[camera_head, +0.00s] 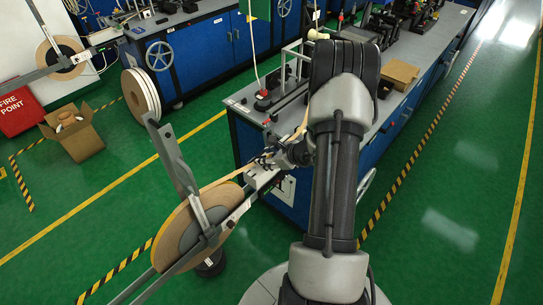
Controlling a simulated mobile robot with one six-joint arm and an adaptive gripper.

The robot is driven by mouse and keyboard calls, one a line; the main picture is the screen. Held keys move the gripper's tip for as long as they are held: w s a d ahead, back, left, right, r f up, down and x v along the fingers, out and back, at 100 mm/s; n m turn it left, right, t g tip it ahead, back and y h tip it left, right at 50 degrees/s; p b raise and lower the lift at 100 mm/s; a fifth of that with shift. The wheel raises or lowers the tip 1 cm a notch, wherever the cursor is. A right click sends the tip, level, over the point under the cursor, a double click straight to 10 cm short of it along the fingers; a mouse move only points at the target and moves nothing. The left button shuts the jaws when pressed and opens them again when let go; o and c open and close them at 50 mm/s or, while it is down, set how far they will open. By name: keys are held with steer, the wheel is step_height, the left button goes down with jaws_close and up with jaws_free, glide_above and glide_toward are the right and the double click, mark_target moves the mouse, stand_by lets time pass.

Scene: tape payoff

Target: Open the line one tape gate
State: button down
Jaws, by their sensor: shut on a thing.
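A large reel of tan tape (196,222) stands tilted in a grey metal frame at lower left centre. A tan tape strip (240,172) runs from it up past a small pale block at the corner of the near blue bench. My arm reaches down to this corner from the right. My dark gripper (267,161) is at the block, beside the tape, shut on a small part there that looks like the tape gate. The jaws and gate are small and partly hidden by my wrist, so the gate's angle cannot be told.
The near blue bench (245,140) carries fixtures and an open cardboard box (399,74). A second reel (62,56), a white reel (141,93), a carton (72,131) and a red fire point box (17,107) stand at left. Green floor is clear at right.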

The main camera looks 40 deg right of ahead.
steer(key=w+r+g+p, duration=0.2)
steer(key=p, duration=0.2)
steer(key=shift+w+r+g, duration=0.3)
steer(key=shift+w+r, duration=0.05)
steer(key=shift+w+a+r+p, duration=0.1)
steer(key=shift+w+r+p, duration=0.1)
steer(key=shift+w+p, duration=0.25)
steer(key=shift+w+r+p, duration=0.2)
steer(key=shift+w, duration=0.35)
steer(key=shift+w+a+r, duration=0.15)
steer(key=shift+w+r, duration=0.05)
steer(key=shift+w, duration=0.9)
steer(key=c, duration=1.2)
jaws_free()
steer(key=shift+f, duration=0.1)
steer(key=shift+o, duration=0.2)
